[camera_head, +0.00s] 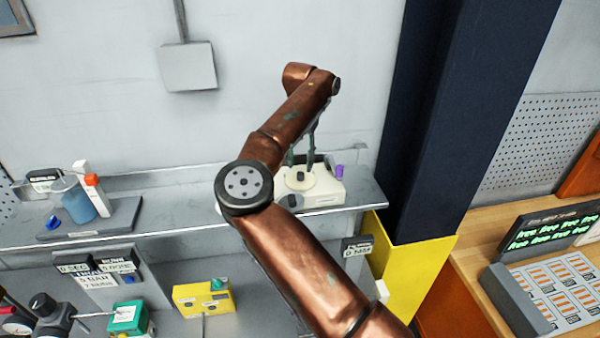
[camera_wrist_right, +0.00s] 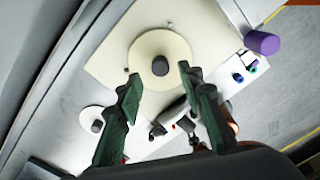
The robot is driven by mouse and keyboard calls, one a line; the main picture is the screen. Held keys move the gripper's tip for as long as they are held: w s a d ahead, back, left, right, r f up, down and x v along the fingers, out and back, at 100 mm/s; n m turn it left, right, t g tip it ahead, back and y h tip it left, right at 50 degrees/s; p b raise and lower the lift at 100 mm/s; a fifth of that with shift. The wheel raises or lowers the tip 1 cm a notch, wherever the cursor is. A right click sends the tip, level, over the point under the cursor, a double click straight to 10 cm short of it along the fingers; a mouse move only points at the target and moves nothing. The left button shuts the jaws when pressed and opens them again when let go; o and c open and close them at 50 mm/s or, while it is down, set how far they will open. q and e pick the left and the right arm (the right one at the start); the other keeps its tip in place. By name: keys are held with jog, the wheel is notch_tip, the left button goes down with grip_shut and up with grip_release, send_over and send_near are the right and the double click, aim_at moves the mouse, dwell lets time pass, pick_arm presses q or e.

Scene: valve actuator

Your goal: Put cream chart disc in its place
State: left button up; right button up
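The cream chart disc (camera_head: 299,187) has a dark centre knob and lies on a cream-white device (camera_head: 325,194) on the shelf. In the right wrist view the disc (camera_wrist_right: 160,38) lies flat on the cream plate (camera_wrist_right: 110,62), just beyond my fingertips. My right gripper (camera_head: 301,160) is above the disc, pointing down. In the wrist view its green fingers (camera_wrist_right: 159,76) are apart, with the disc's knob between and beyond them, and nothing is held. My arm hides part of the device's left side in the head view. My left gripper is not in view.
A smaller white disc with a dark knob (camera_wrist_right: 98,126) shows in the wrist view. A purple cylinder (camera_head: 339,171) stands at the device's right. A blue cup (camera_head: 76,203) stands on the shelf's left. A dark column (camera_head: 440,130) rises right of the shelf (camera_head: 165,227).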

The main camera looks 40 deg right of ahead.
aim_at(300, 173)
notch_tip(300, 173, up, 8)
jog(key=shift+b, duration=0.4)
